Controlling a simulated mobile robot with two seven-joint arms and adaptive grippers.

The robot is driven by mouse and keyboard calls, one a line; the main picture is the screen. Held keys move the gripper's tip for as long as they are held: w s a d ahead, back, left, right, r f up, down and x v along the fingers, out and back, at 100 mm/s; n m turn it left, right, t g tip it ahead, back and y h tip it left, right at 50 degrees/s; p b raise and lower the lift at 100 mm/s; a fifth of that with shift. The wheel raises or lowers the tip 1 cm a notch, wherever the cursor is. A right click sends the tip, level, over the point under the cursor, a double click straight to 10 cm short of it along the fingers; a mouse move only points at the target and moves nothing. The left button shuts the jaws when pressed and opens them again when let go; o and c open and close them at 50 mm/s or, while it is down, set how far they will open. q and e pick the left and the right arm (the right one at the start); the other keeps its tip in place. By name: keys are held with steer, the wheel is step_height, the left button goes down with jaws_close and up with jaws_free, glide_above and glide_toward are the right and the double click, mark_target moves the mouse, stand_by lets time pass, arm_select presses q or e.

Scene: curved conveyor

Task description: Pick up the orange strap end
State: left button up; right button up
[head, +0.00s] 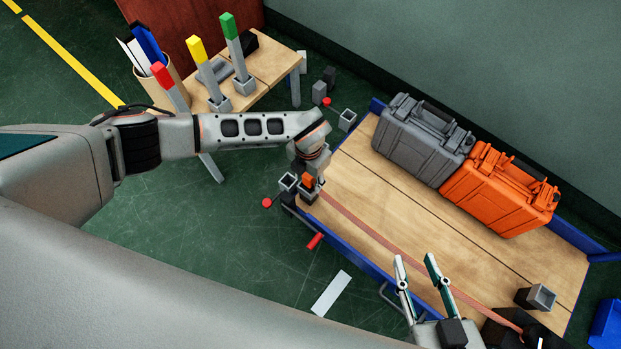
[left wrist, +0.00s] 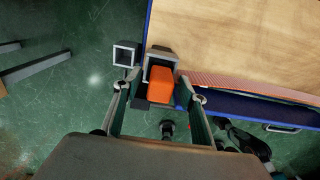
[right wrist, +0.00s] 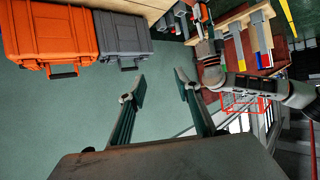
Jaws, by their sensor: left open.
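The orange strap end (head: 309,181) is a small block in a grey holder (left wrist: 163,57) at the table's left corner; it also shows in the left wrist view (left wrist: 160,84). A reddish strap (head: 370,229) runs along the table's front side. My left gripper (left wrist: 159,82) is open, with one finger on each side of the strap end. Whether the fingers touch it I cannot tell. In the head view the wrist hides part of this gripper (head: 310,183). My right gripper (head: 415,259) is open and empty over the table's front edge, also in the right wrist view (right wrist: 159,84).
A grey case (head: 422,140) and an orange case (head: 500,190) stand along the table's back. The wooden table top (head: 440,236) is clear in the middle. A small table (head: 270,62) with red, yellow and green posts stands behind my left arm.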

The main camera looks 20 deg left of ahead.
arm_select(q)
steer(key=shift+w+r, duration=0.15)
steer(key=shift+r, duration=0.1)
jaws_close()
